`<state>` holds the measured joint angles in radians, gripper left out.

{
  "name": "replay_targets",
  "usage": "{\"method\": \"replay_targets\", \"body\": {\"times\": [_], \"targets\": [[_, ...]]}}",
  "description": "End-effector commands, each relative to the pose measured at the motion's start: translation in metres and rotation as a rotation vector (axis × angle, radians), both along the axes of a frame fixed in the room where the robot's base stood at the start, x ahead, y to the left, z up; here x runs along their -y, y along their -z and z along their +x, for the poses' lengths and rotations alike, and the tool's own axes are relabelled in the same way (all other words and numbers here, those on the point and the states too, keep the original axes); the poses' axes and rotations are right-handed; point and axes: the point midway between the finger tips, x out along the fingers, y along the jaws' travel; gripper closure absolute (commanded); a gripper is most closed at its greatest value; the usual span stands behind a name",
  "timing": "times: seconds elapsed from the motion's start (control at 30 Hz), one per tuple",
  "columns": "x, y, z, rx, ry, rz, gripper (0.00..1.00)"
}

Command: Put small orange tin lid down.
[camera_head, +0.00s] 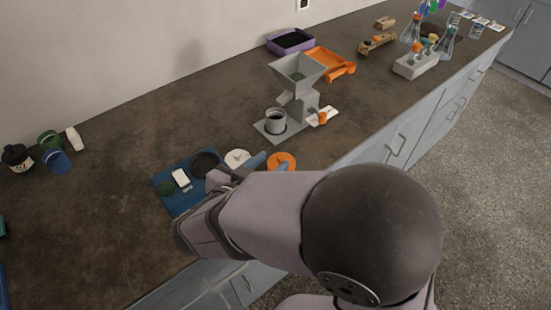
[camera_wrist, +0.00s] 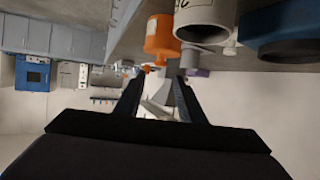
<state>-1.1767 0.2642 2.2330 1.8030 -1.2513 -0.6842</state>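An orange round piece with a small knob, which looks like the small orange tin lid (camera_head: 281,160), is at the counter's front edge in the head view. In the wrist view an orange cylinder with a narrower end (camera_wrist: 160,36) hangs just above my fingertips in the picture. My gripper (camera_wrist: 160,80) has its two dark fingers apart, and I see nothing held between them. In the head view my arm hides most of the gripper. I cannot tell whether the orange lid rests on a tin or on the counter.
A white round piece (camera_head: 237,157) and a dark round opening (camera_head: 206,164) stand left of the orange one. A blue mat (camera_head: 172,204) holds small items. A grey funnel device (camera_head: 297,72) stands behind. The counter's left middle is clear.

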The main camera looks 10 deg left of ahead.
Motion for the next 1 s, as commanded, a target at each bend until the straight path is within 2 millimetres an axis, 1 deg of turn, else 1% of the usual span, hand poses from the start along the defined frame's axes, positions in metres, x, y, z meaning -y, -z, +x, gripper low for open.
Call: {"method": "replay_targets", "body": {"times": [0.03, 0.2, 0.4, 0.6, 1.0], "targets": [[-0.005, -0.005, -0.009, 0.002, -0.005, 0.003, 0.64], [-0.016, -0.016, -0.036, 0.001, -0.004, 0.003, 0.64], [-0.024, -0.026, -0.059, 0.000, -0.002, 0.001, 0.64], [-0.027, -0.031, -0.069, -0.001, 0.000, 0.001, 0.64], [-0.027, -0.031, -0.070, 0.000, 0.001, 0.000, 0.64]]}}
